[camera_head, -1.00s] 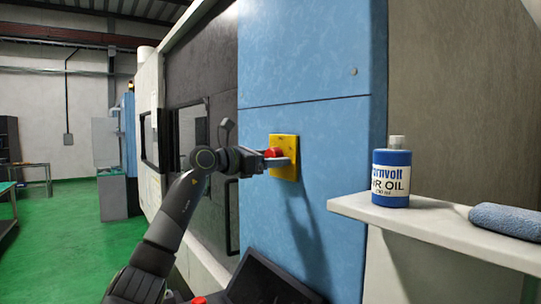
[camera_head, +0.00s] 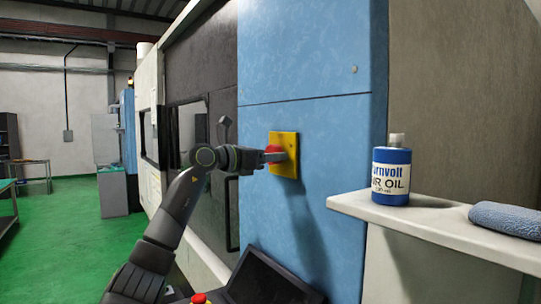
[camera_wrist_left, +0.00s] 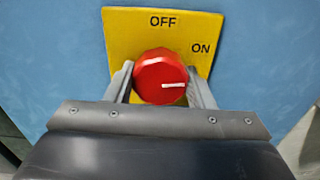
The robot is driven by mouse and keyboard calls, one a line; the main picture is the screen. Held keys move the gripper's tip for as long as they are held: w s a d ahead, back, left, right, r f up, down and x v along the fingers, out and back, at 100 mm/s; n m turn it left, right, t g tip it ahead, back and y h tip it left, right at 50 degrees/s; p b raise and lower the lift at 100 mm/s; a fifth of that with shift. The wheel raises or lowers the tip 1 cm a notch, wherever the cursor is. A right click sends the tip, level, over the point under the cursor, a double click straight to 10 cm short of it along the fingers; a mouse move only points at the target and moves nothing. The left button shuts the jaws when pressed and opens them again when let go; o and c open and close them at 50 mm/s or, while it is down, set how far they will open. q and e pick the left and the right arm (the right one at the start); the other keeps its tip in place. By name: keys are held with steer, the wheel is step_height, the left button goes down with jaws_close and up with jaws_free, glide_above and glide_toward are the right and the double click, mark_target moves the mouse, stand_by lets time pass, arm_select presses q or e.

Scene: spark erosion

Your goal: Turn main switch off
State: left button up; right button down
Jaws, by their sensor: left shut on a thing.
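The main switch is a red round knob (camera_head: 272,151) on a yellow plate (camera_head: 290,142), fixed to the blue machine panel. In the left wrist view the plate (camera_wrist_left: 125,30) reads OFF at the top and ON at the upper right. The white mark on the red knob (camera_wrist_left: 155,70) points right, below the ON label. My left gripper (camera_head: 275,156) is shut on the knob, with one finger on each side of it in the wrist view (camera_wrist_left: 161,88). My right gripper is not in view.
A blue and white oil bottle (camera_head: 391,175) stands on a white shelf (camera_head: 430,225) at the right, beside a folded blue cloth (camera_head: 505,219). A dark screen (camera_head: 268,280) is below the switch. Open green floor (camera_head: 70,240) lies at the left.

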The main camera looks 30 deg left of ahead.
arm_select(q)
steer(key=n+p, duration=0.1)
steer(key=n, duration=0.3)
steer(key=shift+r, duration=0.1)
steer(key=n+p, duration=0.1)
steer(key=n, duration=0.3)
steer(key=n+p, duration=0.1)
steer(key=n, duration=0.3)
steer(key=shift+n+p, duration=0.45)
steer(key=shift+n, duration=1.75)
steer(key=o, duration=1)
steer(key=shift+c, duration=0.2)
steer(key=shift+s, duration=0.1)
